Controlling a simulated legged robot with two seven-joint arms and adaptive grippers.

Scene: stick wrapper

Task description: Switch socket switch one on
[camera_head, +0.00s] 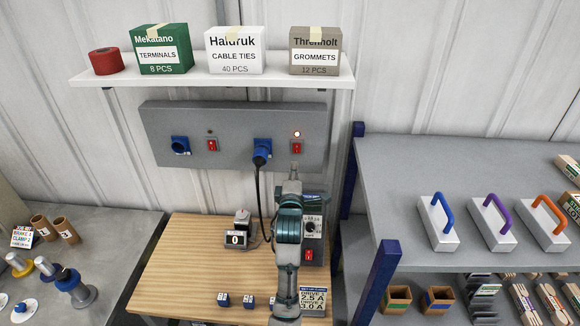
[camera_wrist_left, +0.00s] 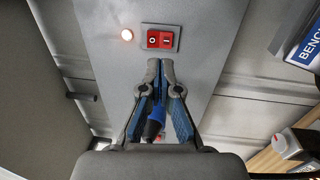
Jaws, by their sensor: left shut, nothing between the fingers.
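A grey socket panel (camera_head: 232,115) is fixed to the wall and carries two blue sockets and two red rocker switches. The left switch (camera_head: 212,145) has a dark lamp (camera_head: 210,132) above it. The right switch (camera_head: 297,148) has a lit lamp (camera_head: 297,134) above it. In the wrist view the right switch (camera_wrist_left: 160,39) lies just ahead of my fingertips, and its lamp (camera_wrist_left: 126,34) glows. My left gripper (camera_head: 295,172) is shut and empty just below that switch; I cannot tell if it touches the panel. It also shows in the wrist view (camera_wrist_left: 160,66). My right gripper is not in view.
A blue plug (camera_head: 261,157) with a black cable sits in the right socket, close to my left gripper. A shelf (camera_head: 180,80) with boxes is above the panel. A wooden bench (camera_head: 185,265) below holds small devices. A grey rack (camera_head: 450,160) stands right.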

